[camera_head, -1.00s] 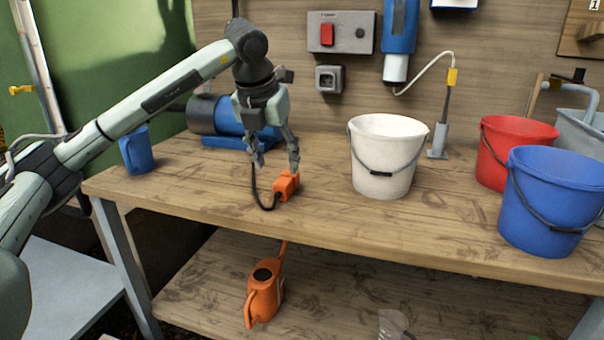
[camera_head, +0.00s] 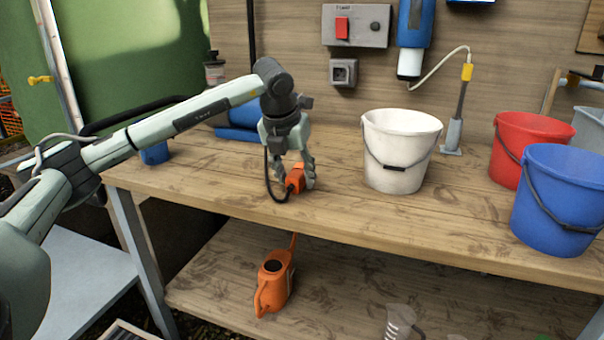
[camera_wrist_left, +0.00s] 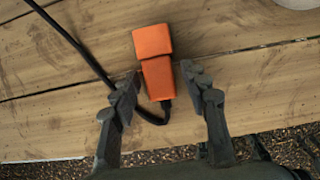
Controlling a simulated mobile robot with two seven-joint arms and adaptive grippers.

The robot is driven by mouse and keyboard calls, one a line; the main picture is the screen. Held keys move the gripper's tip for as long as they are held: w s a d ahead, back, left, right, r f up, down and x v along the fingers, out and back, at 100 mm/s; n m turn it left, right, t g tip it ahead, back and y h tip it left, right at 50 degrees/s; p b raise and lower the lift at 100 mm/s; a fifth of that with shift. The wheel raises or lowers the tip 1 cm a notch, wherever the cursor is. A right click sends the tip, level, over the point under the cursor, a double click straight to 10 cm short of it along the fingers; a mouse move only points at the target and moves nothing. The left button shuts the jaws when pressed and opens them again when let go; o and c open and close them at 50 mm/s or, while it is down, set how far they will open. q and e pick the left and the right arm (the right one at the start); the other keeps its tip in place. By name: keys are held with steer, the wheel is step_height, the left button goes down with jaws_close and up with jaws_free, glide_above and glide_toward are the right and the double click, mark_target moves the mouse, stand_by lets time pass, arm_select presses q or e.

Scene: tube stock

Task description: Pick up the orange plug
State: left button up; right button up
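The orange plug (camera_head: 296,179) is on the wooden workbench, with a black cable that loops up along its left side. In the left wrist view the plug (camera_wrist_left: 154,62) lies ahead of and partly between the fingertips, its cable end nearest the gripper. My left gripper (camera_head: 294,182) is lowered around the plug. In the left wrist view the gripper (camera_wrist_left: 160,88) is open, with a gap showing between each finger and the plug. My right gripper is not in view.
A white bucket (camera_head: 400,150) stands right of the plug, with red (camera_head: 528,140) and blue (camera_head: 560,200) buckets farther right. A grey socket (camera_head: 343,72) is on the back wall. An orange watering can (camera_head: 273,285) is on the lower shelf.

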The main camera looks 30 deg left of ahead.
arm_select(q)
jaws_close()
steer(key=shift+r, duration=0.15)
